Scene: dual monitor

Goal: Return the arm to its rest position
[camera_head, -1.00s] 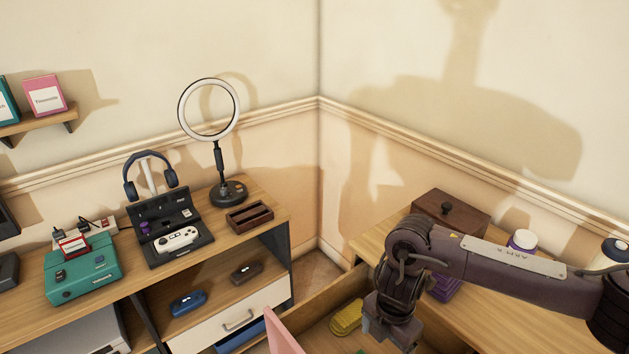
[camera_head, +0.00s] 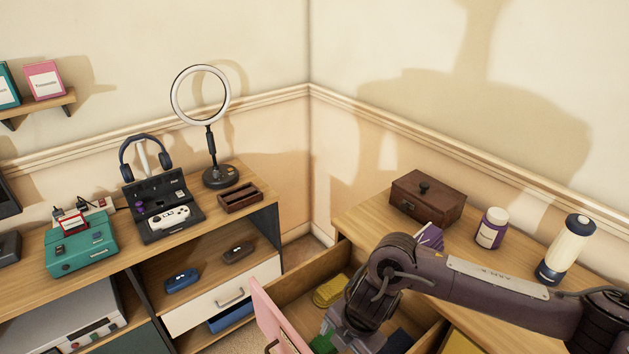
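My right arm (camera_head: 480,283) reaches in from the right edge, over the right-hand wooden desk (camera_head: 372,212). Its wrist bends down over an open wooden drawer (camera_head: 298,288) with a pink front (camera_head: 275,322). My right gripper (camera_head: 345,338) is at the bottom of the picture, over or inside the drawer. Its fingertips are cut off or hidden, so I cannot tell whether it is open. My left gripper is not in view.
The drawer holds a yellow object (camera_head: 330,290) and a green one (camera_head: 322,344). A ring light (camera_head: 211,145) stands on the left desk.

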